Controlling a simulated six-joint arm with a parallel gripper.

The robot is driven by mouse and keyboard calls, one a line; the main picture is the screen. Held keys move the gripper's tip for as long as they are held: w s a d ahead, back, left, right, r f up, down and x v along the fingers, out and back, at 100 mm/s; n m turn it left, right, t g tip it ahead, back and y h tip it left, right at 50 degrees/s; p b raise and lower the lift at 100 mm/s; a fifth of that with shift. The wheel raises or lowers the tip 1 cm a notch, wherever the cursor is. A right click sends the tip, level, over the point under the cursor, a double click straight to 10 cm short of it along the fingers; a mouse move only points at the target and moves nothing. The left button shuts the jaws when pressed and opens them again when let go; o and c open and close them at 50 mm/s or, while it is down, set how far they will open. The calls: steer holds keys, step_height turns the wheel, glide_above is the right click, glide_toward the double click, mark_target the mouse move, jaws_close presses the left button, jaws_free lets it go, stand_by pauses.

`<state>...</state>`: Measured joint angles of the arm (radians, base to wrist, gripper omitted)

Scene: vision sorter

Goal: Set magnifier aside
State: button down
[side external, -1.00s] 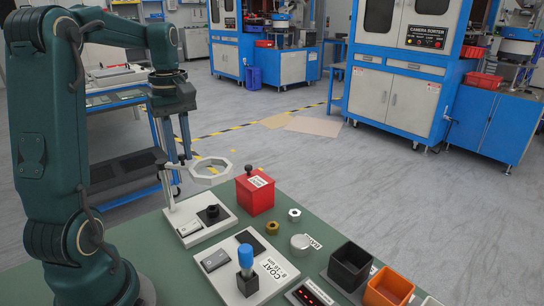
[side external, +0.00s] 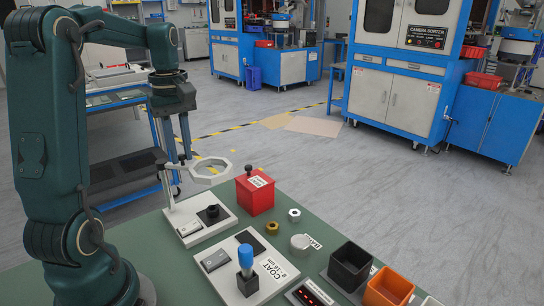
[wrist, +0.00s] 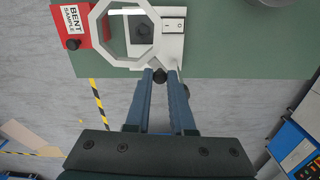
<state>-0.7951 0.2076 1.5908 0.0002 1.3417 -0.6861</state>
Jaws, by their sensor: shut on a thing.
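The magnifier (side external: 210,174) is a pale octagonal ring on a jointed arm. It rises from a white base plate (side external: 191,236) that carries a black socket (side external: 212,211) and a grey switch. In the wrist view the magnifier ring (wrist: 96,26) lies partly over the base plate and its dark socket. My gripper (side external: 187,157) is shut at the near end of the ring, on the magnifier's small dark knob. In the wrist view my gripper (wrist: 161,74) has its fingertips at this knob (wrist: 160,76), just below the ring.
A red box labelled BENT SAMPLE (side external: 256,193) stands right of the magnifier. A hex nut (side external: 294,214), a brass nut (side external: 272,228) and a grey disc lie on the green table (side external: 160,265). The COAT gauge, with its blue-topped plunger (side external: 246,256), and black (side external: 349,266) and orange (side external: 388,288) bins stand nearer.

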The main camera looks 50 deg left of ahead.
steer(key=shift+w, duration=0.1)
stand_by(0.4)
steer(key=shift+w+a+n, duration=0.3)
steer(key=shift+a+n, duration=0.4)
steer(key=shift+n, duration=0.95)
steer(key=shift+w+a+n, duration=0.25)
steer(key=shift+a+n, duration=0.4)
steer(key=shift+n, duration=1.05)
steer(key=shift+w+a+n, duration=0.3)
steer(key=shift+a+n, duration=0.4)
steer(key=shift+n, duration=0.95)
steer(key=c, duration=0.8)
jaws_free()
steer(key=shift+o, duration=0.2)
steer(key=shift+r, duration=0.1)
steer(key=shift+r, duration=2.5)
